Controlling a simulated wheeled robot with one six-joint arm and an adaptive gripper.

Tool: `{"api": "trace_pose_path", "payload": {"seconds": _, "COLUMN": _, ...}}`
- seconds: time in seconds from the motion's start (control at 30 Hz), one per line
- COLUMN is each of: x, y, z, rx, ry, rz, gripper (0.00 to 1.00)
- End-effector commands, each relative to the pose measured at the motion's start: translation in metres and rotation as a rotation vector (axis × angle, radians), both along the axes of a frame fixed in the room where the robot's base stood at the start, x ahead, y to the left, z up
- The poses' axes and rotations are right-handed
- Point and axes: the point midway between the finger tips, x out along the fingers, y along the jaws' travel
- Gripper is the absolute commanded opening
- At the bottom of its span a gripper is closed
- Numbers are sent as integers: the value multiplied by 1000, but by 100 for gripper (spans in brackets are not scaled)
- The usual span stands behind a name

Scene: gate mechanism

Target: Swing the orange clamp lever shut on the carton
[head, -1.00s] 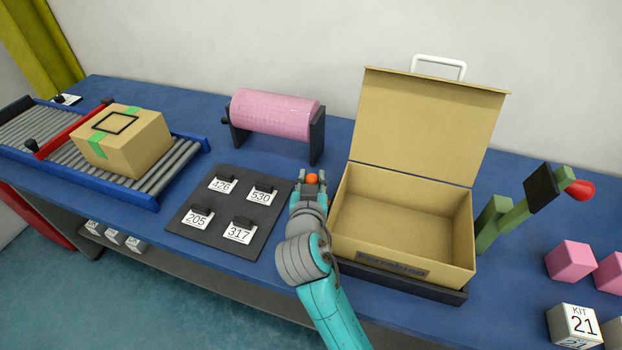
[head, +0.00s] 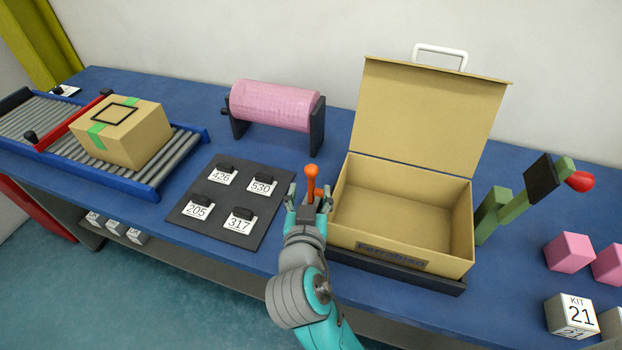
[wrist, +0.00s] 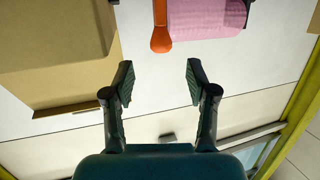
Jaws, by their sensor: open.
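The orange clamp lever (head: 312,173) stands roughly upright beside the left wall of the open tan carton (head: 400,264), with a rounded knob on top. Its lower part is partly hidden by my gripper. My gripper (head: 309,196) is open and empty, at the near side of the lever. In the wrist view the lever (wrist: 161,38) lies beyond the spread fingertips of my gripper (wrist: 160,82), apart from them. The carton (wrist: 50,45) fills the left of that view.
A pink roller (head: 272,106) on dark supports stands behind the lever. A dark board (head: 216,208) with numbered cards lies to the left. A taped box (head: 122,132) sits on the roller conveyor. A green post with a red knob (head: 579,181) stands right of the carton.

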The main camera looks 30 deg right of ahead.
Motion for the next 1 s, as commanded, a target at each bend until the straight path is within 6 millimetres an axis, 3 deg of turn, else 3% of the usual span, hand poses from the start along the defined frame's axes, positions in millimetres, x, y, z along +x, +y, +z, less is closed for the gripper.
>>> {"api": "trace_pose_path", "payload": {"seconds": 0.3, "x": -27, "y": 16, "z": 6, "rx": 0, "ry": 0, "rz": 1, "gripper": 57}}
{"api": "trace_pose_path", "payload": {"seconds": 1.0, "x": -28, "y": 16, "z": 7, "rx": 0, "ry": 0, "rz": -1, "gripper": 57}}
